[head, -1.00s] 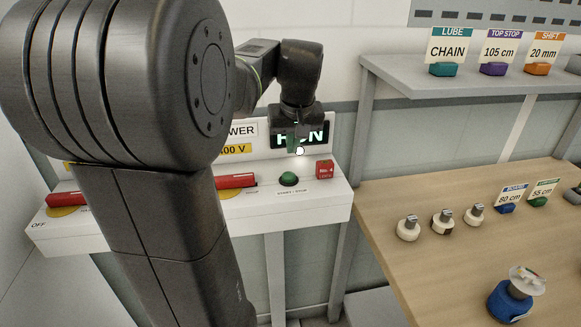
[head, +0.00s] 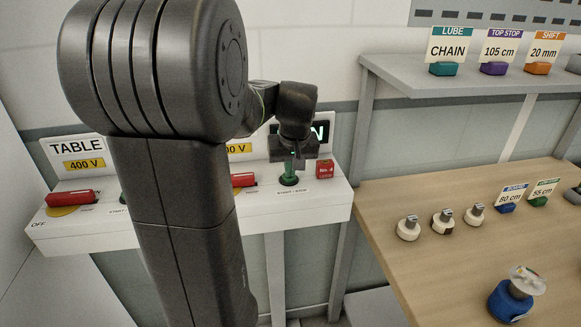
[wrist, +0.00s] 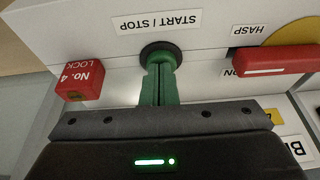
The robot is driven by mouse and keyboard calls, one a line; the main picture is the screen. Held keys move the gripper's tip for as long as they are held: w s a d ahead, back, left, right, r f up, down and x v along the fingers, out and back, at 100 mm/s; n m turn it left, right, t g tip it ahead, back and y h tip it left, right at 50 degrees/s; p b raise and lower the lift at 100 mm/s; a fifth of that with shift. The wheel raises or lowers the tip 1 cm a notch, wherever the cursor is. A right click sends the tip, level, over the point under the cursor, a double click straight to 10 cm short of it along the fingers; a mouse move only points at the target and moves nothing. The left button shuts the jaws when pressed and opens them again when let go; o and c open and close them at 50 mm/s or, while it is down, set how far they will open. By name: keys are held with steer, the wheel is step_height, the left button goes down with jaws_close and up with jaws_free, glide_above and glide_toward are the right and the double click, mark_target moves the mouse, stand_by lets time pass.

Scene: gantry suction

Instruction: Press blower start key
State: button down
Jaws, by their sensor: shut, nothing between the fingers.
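The blower start key is a round green button in a dark ring (wrist: 160,52), beside a "START / STOP" label. In the head view the green key (head: 289,181) sits on the white panel's right part, with my gripper (head: 292,176) directly above it. My gripper's narrow green fingers (wrist: 158,68) are shut together and empty. Their tips overlap the key in the wrist view and appear to be at its top. I cannot tell how far the key is pressed in.
A red "No. 4 LOCK" block (wrist: 80,80) stands beside the key, and a red handle (wrist: 275,62) lies on its other side. A wooden table (head: 420,215) with several knobs is to the right. A "TABLE 400 V" station (head: 78,148) is at the left.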

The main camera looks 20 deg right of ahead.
mark_target(291, 179)
steer(key=shift+f+b, duration=0.3)
steer(key=shift+f, duration=0.45)
steer(key=shift+s+a+f, duration=0.15)
steer(key=shift+f, duration=0.2)
steer(key=shift+r+p, duration=0.55)
steer(key=shift+r, duration=0.1)
step_height(291, 179, up, 4)
steer(key=p, duration=0.3)
steer(key=shift+r, duration=0.25)
steer(key=b+v, duration=0.1)
steer(key=v, duration=0.8)
steer(key=shift+s, duration=0.2)
